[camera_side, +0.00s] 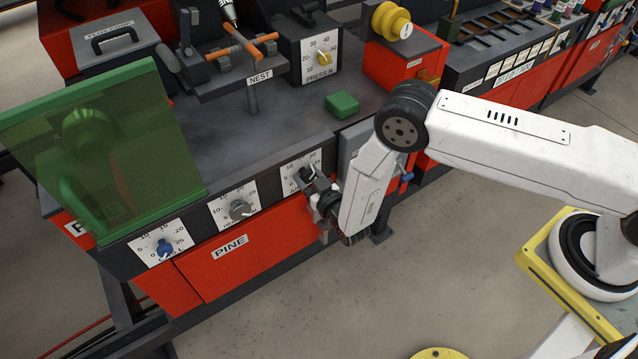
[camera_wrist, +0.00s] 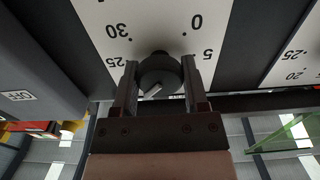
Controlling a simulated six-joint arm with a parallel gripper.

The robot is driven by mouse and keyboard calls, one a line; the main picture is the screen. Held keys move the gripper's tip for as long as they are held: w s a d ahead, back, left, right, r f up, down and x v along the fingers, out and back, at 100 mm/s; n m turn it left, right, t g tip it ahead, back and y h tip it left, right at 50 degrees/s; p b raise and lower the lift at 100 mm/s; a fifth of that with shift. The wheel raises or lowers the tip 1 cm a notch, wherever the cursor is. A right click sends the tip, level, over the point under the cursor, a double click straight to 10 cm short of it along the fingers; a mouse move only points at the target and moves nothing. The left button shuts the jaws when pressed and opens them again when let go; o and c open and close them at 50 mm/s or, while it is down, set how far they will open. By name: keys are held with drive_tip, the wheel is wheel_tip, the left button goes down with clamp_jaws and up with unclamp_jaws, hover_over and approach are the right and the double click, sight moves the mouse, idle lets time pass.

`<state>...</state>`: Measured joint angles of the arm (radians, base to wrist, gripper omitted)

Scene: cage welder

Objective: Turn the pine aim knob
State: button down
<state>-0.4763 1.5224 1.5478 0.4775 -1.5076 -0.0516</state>
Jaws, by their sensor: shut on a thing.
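The aim knob is a dark round knob (camera_wrist: 160,76) on a white dial plate (camera_wrist: 150,22) with 0, 5, 25 and 30 visible in the wrist view, upside down. A pale line on its face slants toward the lower left. My gripper (camera_wrist: 160,64) has a finger on each side of the knob and is shut on it. In the side view my gripper (camera_side: 312,187) is at the rightmost of three dials on the PINE station front (camera_side: 230,246). There it covers most of that knob and part of its dial plate (camera_side: 291,177); the dial's name is not readable.
A grey knob (camera_side: 240,209) and a blue knob (camera_side: 164,248) sit on dials to the left. A green tinted shield (camera_side: 140,150) stands above them. A green block (camera_side: 342,104) lies on the bench top.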

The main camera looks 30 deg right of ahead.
drive_tip(key=n, duration=0.4)
drive_tip(key=shift+n, duration=2.2)
drive_tip(key=shift+c, duration=0.5)
unclamp_jaws()
drive_tip(key=s, duration=0.8)
drive_tip(key=shift+w, duration=0.15)
